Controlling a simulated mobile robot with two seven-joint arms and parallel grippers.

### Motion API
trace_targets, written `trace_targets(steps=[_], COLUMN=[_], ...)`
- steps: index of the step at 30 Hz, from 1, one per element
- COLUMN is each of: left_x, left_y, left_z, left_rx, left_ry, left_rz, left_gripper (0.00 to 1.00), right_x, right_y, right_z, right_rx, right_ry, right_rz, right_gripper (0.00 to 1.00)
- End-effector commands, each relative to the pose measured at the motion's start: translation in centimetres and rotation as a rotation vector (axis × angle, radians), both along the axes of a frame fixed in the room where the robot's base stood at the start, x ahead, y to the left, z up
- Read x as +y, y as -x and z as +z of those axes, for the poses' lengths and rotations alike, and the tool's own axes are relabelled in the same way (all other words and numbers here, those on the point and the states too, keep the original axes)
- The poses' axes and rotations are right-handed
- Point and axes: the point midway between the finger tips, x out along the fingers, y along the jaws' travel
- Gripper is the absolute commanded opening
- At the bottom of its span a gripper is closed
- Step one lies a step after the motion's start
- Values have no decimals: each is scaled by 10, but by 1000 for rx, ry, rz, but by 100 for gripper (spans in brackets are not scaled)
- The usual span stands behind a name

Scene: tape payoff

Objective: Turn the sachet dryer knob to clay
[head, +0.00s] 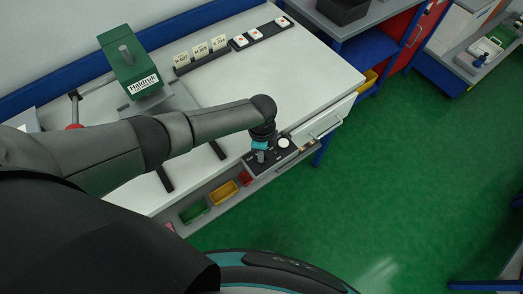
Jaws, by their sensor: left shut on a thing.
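My right gripper is not in view.
A green machine (128,62) labelled Haldruk stands at the back left of the bench (310,80). Label cards (201,50) and a dark strip with white blocks (260,35) stand behind. Yellow (223,192) and green (193,212) bins sit below the front edge.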

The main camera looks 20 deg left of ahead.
Motion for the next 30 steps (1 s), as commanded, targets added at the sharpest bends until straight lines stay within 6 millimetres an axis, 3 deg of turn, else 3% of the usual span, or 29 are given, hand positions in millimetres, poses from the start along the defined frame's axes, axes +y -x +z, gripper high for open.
trace_targets(steps=[14,15,22,30], left_x=[2,2,1,0], left_y=[-1,-1,-1,0], left_z=[1,1,0,1], left_rx=[0,0,-1,0], left_ry=[-4,-4,-2,-1], left_rz=[16,16,14,12], left_gripper=[0,17,43,44], right_x=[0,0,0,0], right_y=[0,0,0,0], right_z=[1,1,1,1], right_rx=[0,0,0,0], right_ry=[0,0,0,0], right_rz=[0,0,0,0], right_gripper=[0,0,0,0])
